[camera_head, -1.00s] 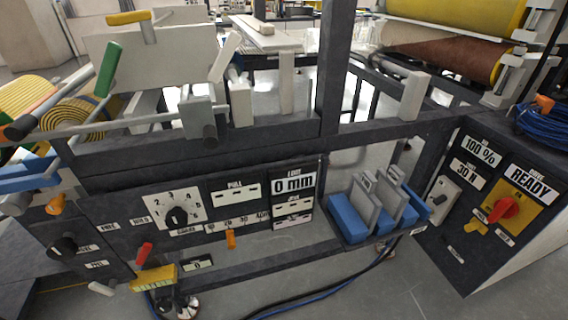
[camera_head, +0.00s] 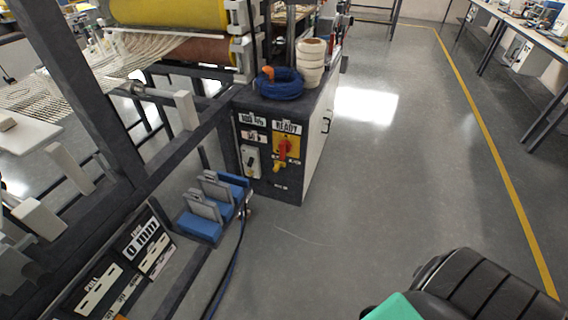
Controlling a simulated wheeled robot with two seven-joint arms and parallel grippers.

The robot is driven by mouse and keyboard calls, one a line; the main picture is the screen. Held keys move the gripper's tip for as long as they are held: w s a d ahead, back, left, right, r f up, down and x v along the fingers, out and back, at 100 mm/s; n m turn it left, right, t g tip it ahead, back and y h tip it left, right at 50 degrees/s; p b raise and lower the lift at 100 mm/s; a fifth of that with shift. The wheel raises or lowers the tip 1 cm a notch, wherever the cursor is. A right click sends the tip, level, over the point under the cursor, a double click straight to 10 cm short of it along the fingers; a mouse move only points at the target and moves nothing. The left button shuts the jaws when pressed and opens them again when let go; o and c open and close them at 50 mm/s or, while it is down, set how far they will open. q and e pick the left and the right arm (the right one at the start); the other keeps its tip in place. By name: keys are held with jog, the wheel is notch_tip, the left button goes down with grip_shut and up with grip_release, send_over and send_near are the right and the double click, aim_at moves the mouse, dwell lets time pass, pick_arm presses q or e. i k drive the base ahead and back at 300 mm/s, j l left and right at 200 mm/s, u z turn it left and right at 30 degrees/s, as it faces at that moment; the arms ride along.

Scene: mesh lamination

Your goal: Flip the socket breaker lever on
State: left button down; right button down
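A dark control cabinet (camera_head: 294,191) stands at the centre of the head view. Its front carries a yellow panel (camera_head: 294,145) with a red rotary handle (camera_head: 283,151) under a READY label. Left of it is a small light switch plate with a lever (camera_head: 250,162); its position is too small to read. I cannot tell whether either of these is the socket breaker lever, and no clearly labelled socket breaker shows. Neither of my grippers is in view.
Open floor (camera_head: 385,170) lies to the right. A black ribbed object (camera_head: 478,285) fills the lower right corner. Workbenches line the far right.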

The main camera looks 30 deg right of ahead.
aim_at(251, 161)
jog(key=j+z, duration=0.1)
jog(key=z, duration=0.25)
jog(key=k+j+z, duration=0.1)
jog(key=z, duration=0.25)
jog(key=i+l, duration=0.1)
jog(key=l, duration=0.3)
jog(key=i+l, duration=0.1)
jog(key=l, duration=0.75)
jog(key=i+l+u, duration=0.2)
jog(key=l+u, duration=0.25)
jog(key=l, duration=0.15)
jog(key=u, duration=1)
jog(key=k+j, duration=0.05)
